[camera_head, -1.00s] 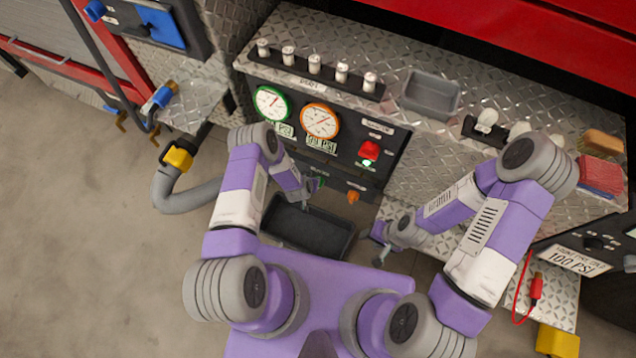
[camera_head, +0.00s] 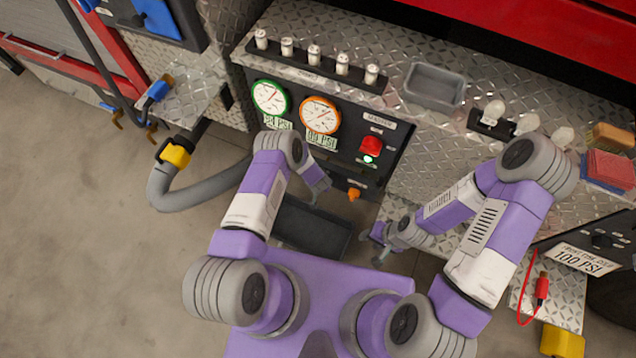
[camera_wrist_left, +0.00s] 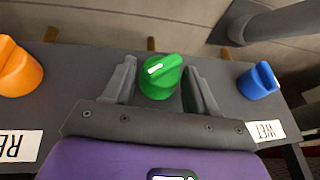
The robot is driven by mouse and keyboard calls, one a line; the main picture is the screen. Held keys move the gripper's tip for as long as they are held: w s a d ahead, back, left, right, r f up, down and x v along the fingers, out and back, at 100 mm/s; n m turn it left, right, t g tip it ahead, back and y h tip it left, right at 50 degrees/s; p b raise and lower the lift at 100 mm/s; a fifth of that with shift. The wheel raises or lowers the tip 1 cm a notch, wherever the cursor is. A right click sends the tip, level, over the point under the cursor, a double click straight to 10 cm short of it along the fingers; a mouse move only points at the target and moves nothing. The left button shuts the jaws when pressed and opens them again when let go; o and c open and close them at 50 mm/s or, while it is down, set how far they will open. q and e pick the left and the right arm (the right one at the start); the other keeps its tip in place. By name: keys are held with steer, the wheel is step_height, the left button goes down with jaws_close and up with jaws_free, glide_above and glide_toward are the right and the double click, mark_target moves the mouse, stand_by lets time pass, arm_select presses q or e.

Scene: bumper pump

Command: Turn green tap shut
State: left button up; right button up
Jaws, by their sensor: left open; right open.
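The green tap (camera_wrist_left: 160,76) is a round knob with a white mark on its slanted grip, seen in the left wrist view. My left gripper (camera_wrist_left: 158,82) is open, with one finger on each side of the green tap. I cannot tell whether either finger touches it. In the head view my left gripper (camera_head: 317,197) is at the lower edge of the pump panel, and the green tap is hidden there behind the arm. My right gripper (camera_head: 378,248) is open and empty, low in front of the bumper, to the right of the panel.
An orange tap (camera_wrist_left: 18,68) and a blue tap (camera_wrist_left: 258,82) flank the green one. Above are a green-rimmed gauge (camera_head: 270,98), an orange-rimmed gauge (camera_head: 320,115) and a red button (camera_head: 370,146). A dark tray (camera_head: 312,228) lies below the panel. A grey hose (camera_head: 205,190) runs at left.

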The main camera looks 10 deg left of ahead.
arm_select(q)
steer(key=shift+w+f, duration=0.15)
steer(key=shift+f, duration=0.1)
steer(key=c, duration=0.8)
steer(key=shift+o, duration=0.2)
steer(key=shift+a, duration=0.15)
steer(key=h, duration=0.2)
steer(key=n+h, duration=0.1)
steer(key=h, duration=0.1)
steer(key=shift+a+g, duration=0.35)
steer(key=shift+g, duration=0.05)
steer(key=h, duration=0.3)
steer(key=n+h, duration=0.1)
steer(key=h, duration=0.1)
steer(key=shift+w+a+f+g+h, duration=0.1)
steer(key=shift+w+a+g+h, duration=0.05)
steer(key=shift+g+h, duration=0.2)
steer(key=shift+h, duration=0.25)
